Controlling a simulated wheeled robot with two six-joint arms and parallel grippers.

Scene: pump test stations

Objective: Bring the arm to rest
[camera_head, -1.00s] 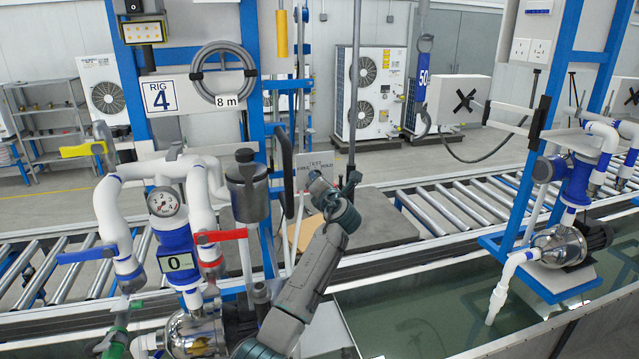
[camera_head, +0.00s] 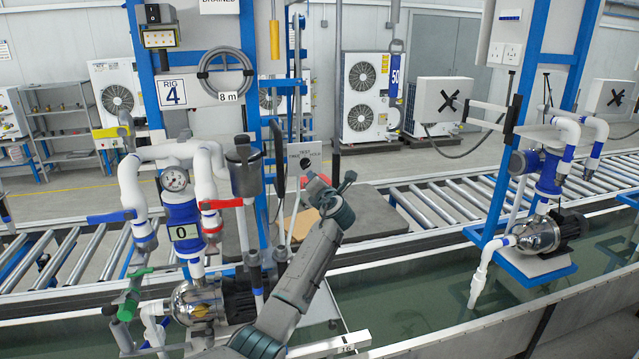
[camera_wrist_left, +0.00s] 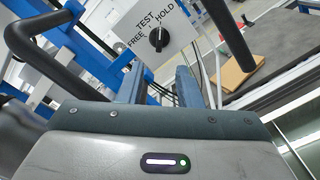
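My left arm (camera_head: 310,265) reaches up from the bottom of the head view. Its gripper (camera_head: 330,184) is just below and right of a white TEST plate (camera_head: 296,150) with a black FREE/HOLD knob (camera_head: 305,162). In the left wrist view the two fingers of the gripper (camera_wrist_left: 160,82) are apart, with nothing between them. The knob (camera_wrist_left: 158,39) shows beyond the fingertips and appears clear of them; its pointer is close to upright. My right gripper is not in view.
The RIG 4 station with white pipes (camera_head: 128,185), gauge (camera_head: 175,180) and steel pump (camera_head: 195,303) stands left of my arm. A second pump (camera_head: 540,237) stands at right.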

